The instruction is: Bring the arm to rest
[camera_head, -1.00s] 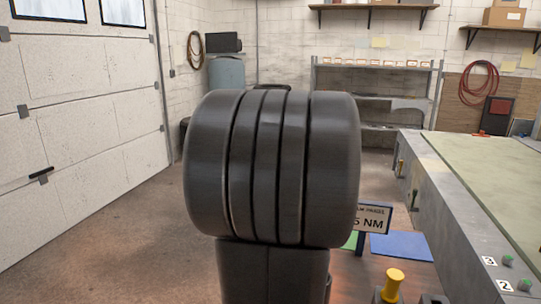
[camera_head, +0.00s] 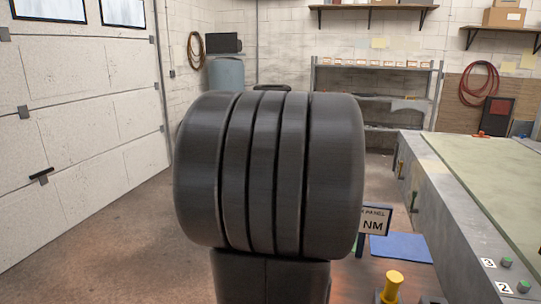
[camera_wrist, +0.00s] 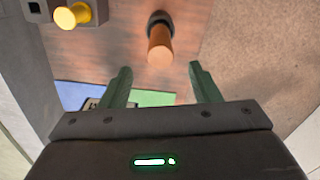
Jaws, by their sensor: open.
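My gripper (camera_wrist: 160,80) shows in the wrist view with its two green fingers spread apart and nothing between them. Beyond the fingertips, an orange-handled tool (camera_wrist: 160,45) with a dark end is on the brown surface. In the head view my own dark arm link fills the middle and hides what lies behind it; the gripper itself is not visible there.
A bench (camera_head: 440,205) with a green top and numbered green buttons stands at the right. A yellow knob (camera_head: 392,282) is at the lower right, near a blue mat (camera_head: 400,248) and a small sign (camera_head: 374,220). Open floor (camera_head: 80,250) lies at the left.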

